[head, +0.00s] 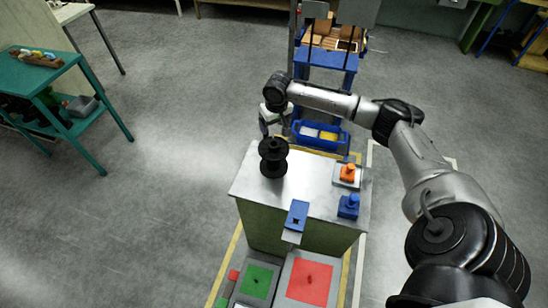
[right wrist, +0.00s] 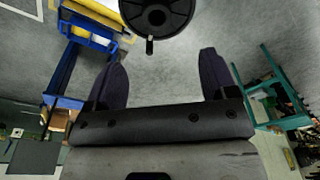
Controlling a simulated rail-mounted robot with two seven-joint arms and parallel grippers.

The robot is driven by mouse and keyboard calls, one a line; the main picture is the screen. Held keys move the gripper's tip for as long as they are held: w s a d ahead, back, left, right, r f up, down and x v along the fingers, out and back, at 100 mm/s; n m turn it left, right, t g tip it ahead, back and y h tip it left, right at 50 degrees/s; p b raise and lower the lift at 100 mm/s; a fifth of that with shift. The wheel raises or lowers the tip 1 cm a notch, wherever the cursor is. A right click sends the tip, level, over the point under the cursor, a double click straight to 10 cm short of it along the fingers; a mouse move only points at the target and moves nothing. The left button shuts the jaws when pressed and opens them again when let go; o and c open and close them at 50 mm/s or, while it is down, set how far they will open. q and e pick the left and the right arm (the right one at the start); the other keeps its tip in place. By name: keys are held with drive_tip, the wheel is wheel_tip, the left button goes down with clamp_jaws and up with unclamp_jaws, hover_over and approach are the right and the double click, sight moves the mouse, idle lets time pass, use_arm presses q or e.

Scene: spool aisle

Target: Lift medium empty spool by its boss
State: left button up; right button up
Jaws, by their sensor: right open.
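A black spool (head: 273,158) stands upright on the left part of the metal bench top (head: 317,187), with no visible winding on it. My right gripper (head: 275,130) is open and empty, just above and behind the spool in the head view. In the right wrist view, the spool's round black flange (right wrist: 172,26) with a central hub is at the top edge, partly cut off. It lies beyond the two open dark fingers (right wrist: 163,72), and a small light peg shows at its lower rim. My left gripper is not in view.
A blue cart (head: 324,70) stands behind; a teal table (head: 45,75) is left.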

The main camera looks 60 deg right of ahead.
hover_over(274, 144)
drive_tip(key=s+a, duration=0.1)
drive_tip(key=a, duration=0.1)
wheel_tip(274, 144, down, 7)
drive_tip(key=shift+d+f+b, duration=0.15)
drive_tip(key=shift+f+b, duration=0.05)
drive_tip(key=shift+f, duration=1.15)
drive_tip(key=shift+d+f+b, duration=0.1)
drive_tip(key=shift+f+b, duration=0.1)
drive_tip(key=shift+f, duration=1.1)
drive_tip(key=shift+c, duration=0.4)
drive_tip(key=c, duration=1.4)
